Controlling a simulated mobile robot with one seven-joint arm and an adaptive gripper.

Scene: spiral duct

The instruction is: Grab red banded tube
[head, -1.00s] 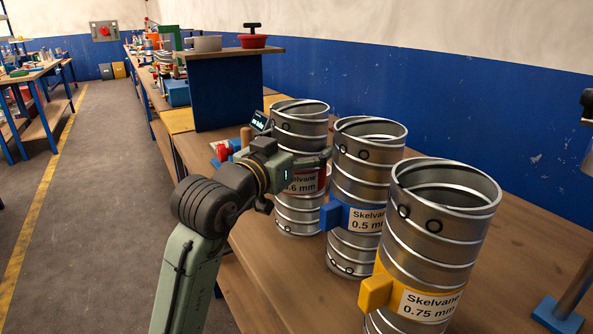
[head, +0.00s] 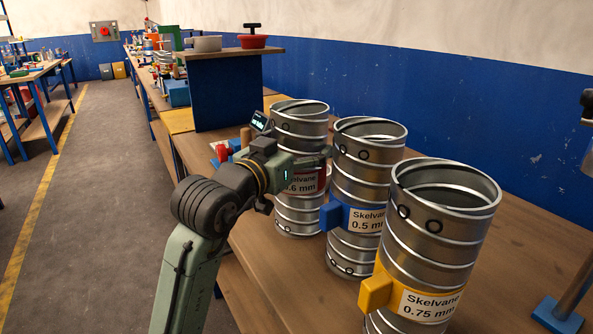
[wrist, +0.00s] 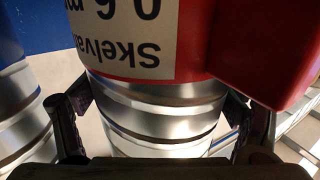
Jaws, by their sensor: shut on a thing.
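The red banded tube (head: 300,213) is a spiral metal duct standing upright on the bench, farthest of three in a row. Its red band and white label, partly reading "0.6 mm", are partly hidden by my arm in the head view. In the wrist view the red band (wrist: 192,65) and its red block (wrist: 265,45) are close, with bare metal (wrist: 160,115) below. In the head view my gripper (head: 305,160) is against the tube's near side.
A blue banded tube (head: 350,185) stands close to the right, and a yellow banded tube (head: 432,250) nearer still. A blue stand with a wooden top (head: 225,90) is behind. Bare bench top (head: 285,265) lies in front.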

